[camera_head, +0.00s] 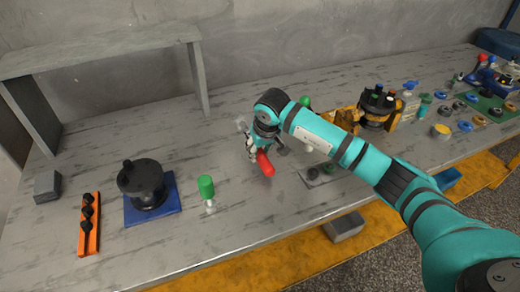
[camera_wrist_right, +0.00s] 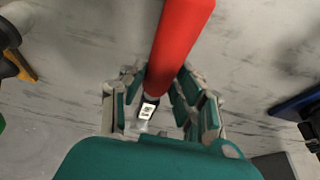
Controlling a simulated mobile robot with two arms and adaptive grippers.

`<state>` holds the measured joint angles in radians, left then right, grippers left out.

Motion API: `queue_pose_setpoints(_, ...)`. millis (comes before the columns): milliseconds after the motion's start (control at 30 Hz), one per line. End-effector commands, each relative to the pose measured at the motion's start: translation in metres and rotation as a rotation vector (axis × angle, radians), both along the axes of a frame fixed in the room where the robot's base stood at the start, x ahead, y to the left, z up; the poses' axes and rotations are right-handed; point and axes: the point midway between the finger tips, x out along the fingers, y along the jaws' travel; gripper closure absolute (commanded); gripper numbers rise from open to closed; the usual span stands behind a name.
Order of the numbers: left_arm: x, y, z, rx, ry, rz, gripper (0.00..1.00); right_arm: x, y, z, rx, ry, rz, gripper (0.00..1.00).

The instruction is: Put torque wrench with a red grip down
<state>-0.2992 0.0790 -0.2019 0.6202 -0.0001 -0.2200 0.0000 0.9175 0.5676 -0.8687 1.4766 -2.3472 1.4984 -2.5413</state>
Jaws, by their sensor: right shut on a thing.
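The torque wrench with a red grip (camera_head: 265,163) is in my right gripper (camera_head: 253,147), over the middle of the grey workbench. Its grey shaft end shows behind the gripper in the head view. In the right wrist view the red grip (camera_wrist_right: 182,40) runs up from between the fingers of my right gripper (camera_wrist_right: 163,97), which is shut on the wrench near the lower end of the grip. I cannot tell whether the wrench touches the bench. My left gripper is out of view.
A black motor part (camera_head: 143,182) stands on a blue mat, beside an orange tray (camera_head: 92,245) and a green-capped item (camera_head: 206,187). A yellow fixture (camera_head: 346,118) and several small coloured parts are at right. The grey bench (camera_head: 235,240) is clear in front of the wrench.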

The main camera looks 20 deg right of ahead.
Motion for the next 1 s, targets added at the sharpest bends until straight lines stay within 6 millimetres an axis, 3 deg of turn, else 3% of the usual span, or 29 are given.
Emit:
queue_pose_setpoints(167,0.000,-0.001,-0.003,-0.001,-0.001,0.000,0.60,0.001,0.000,-0.002,0.000,-0.003,0.000,1.00)
queue_pose_setpoints(200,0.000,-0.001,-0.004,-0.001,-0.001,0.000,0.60,0.000,0.000,-0.003,0.000,0.001,0.000,0.69)
queue_pose_setpoints(367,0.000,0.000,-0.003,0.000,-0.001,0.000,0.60,0.000,0.000,-0.002,0.000,0.001,0.000,0.48)
queue_pose_setpoints(767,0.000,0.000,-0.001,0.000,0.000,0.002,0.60,-0.001,0.000,0.006,0.000,-0.002,0.001,0.47)
queue_pose_setpoints(1000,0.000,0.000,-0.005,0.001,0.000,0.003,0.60,-0.017,-0.002,0.050,-0.001,-0.006,0.001,0.47)
